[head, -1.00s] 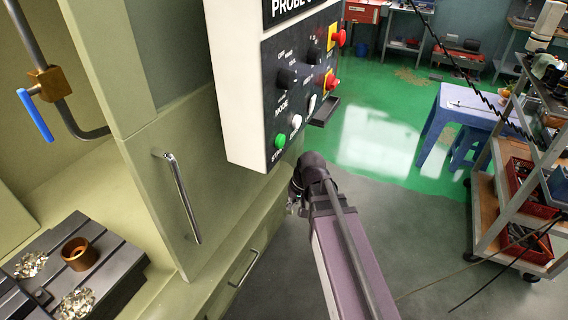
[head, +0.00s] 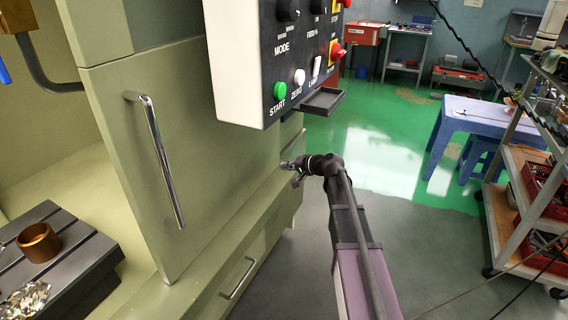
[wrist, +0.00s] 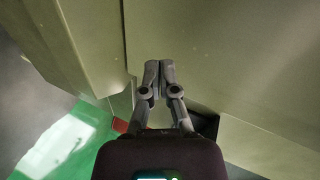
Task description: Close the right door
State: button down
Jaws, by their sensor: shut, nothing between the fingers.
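The right door is an olive-green panel (head: 165,130) with a long chrome handle (head: 156,160) on its front. To its left the machine's interior lies open to view. My gripper (head: 287,167) is beside the machine, right of the door handle and below the control box, well apart from the handle. In the wrist view its fingers (wrist: 159,68) are together and empty, in front of green panel surfaces (wrist: 220,60). I cannot tell whether the fingertips touch a panel.
The control box (head: 270,60) with buttons and a small black ledge (head: 322,101) hangs above my gripper. A drawer handle (head: 238,278) is low on the machine. Inside stands a slotted table (head: 75,262) with a copper ring (head: 38,242). Grey floor is free at right, before a cart (head: 520,190).

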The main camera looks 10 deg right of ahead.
jog(key=w+d+f+m+t+b, duration=0.3)
jog(key=w+d+m+t+b, duration=0.2)
jog(key=w+d+b, duration=0.3)
jog(key=shift+w+d+t, duration=0.3)
jog(key=shift+w+d, duration=0.15)
jog(key=shift+w, duration=0.65)
jog(key=w+a, duration=0.3)
jog(key=a, duration=0.2)
jog(key=w+a, duration=0.2)
jog(key=shift+w+a, duration=0.25)
jog(key=shift+w, duration=0.05)
jog(key=shift+s+a, duration=0.3)
jog(key=shift+s, duration=0.05)
